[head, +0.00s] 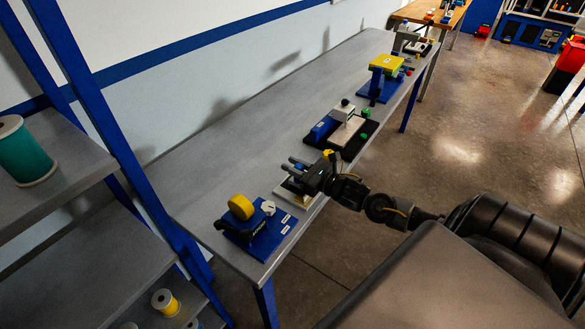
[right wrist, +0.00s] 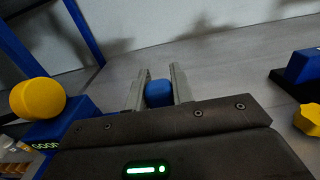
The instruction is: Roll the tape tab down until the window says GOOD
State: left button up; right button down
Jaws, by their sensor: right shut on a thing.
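My right gripper (head: 289,167) is over the bench beside a tape fixture. In the right wrist view, the fingers (right wrist: 158,92) are shut on a rounded blue thing (right wrist: 158,94). The blue fixture (head: 270,239) carries a yellow roll (head: 241,207) and a white knob (head: 268,207). The yellow roll also shows at the left of the right wrist view (right wrist: 38,98). I cannot make out the tape tab. My left gripper is not in view.
A pale plate (head: 300,199) lies under the right gripper near the bench's front edge. A black-based fixture (head: 336,131) and a blue stand with a yellow top (head: 386,62) are farther along. The grey bench (head: 215,160) is clear towards the wall. Shelves stand at left.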

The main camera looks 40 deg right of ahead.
jog(key=shift+w+d, duration=0.1)
jog(key=shift+d, duration=0.15)
jog(key=shift+a, duration=0.15)
jog(key=shift+s+a, duration=0.2)
jog(key=shift+a, duration=0.35)
jog(key=shift+s+a, duration=0.2)
jog(key=shift+a, duration=0.3)
jog(key=shift+r+p, duration=0.15)
jog(key=shift+p, duration=0.15)
notch_tip(320, 180, up, 7)
jog(key=p, duration=0.5)
dwell(0.6)
